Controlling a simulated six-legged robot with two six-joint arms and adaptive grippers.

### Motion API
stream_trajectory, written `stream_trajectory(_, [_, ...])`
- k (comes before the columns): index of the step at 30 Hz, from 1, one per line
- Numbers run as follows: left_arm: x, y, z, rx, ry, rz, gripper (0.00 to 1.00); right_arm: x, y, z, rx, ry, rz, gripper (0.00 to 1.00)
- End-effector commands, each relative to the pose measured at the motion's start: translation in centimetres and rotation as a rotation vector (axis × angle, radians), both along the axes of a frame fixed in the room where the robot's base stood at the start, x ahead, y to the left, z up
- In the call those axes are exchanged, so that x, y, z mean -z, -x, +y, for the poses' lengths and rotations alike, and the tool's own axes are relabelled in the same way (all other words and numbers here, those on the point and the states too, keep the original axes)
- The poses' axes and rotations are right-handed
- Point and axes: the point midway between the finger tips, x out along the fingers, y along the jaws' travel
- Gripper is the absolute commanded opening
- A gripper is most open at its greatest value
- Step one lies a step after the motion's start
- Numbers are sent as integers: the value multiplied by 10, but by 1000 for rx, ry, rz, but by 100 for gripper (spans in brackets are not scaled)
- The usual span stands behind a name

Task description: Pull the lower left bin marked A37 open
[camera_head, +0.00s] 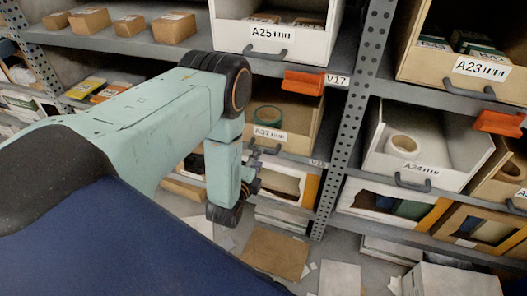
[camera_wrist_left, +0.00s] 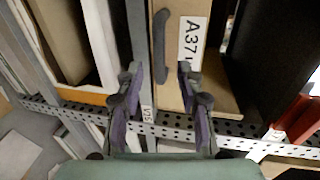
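The brown bin marked A37 (camera_head: 299,122) sits on the shelf below bin A25, with a green roll (camera_head: 268,114) inside. Its front and A37 label (camera_wrist_left: 191,40) also show in the wrist view, turned sideways. Its dark handle (camera_wrist_left: 159,45) is upright in that picture. My left gripper (camera_head: 254,177) is just below and in front of the bin in the head view. In the wrist view its fingers (camera_wrist_left: 159,72) are open, with the handle's lower end appearing between the fingertips. I cannot tell whether they touch it. My right gripper is not in view.
White bin A25 (camera_head: 232,37) is above. An orange piece (camera_head: 303,82) hangs near the V17 tag. Boxes (camera_head: 274,252) lie low down.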

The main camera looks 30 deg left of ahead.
Motion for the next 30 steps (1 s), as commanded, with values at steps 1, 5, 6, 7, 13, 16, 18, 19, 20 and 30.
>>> stream_trajectory(1, [3, -10, 3, 0, 0, -5, 37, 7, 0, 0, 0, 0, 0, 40])
stream_trajectory(5, [8, -30, 7, 1, 0, -4, 37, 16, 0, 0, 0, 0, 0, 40])
stream_trajectory(6, [9, -36, 9, 1, 0, -3, 37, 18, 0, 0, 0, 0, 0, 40])
stream_trajectory(7, [10, -39, 10, 1, 1, -3, 37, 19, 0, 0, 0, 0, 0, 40])
stream_trajectory(13, [13, -56, 13, 1, 2, -1, 37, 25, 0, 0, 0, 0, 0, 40])
stream_trajectory(16, [12, -59, 14, 1, 2, -1, 37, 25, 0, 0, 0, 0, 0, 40])
stream_trajectory(18, [12, -59, 14, 1, 2, -1, 37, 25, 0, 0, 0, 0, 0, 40])
stream_trajectory(19, [12, -59, 14, 1, 2, -1, 37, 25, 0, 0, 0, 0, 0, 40])
stream_trajectory(20, [12, -59, 14, 1, 2, -1, 37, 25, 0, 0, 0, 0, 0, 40])
stream_trajectory(30, [12, -58, 14, 1, 2, -1, 14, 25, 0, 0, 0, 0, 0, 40])
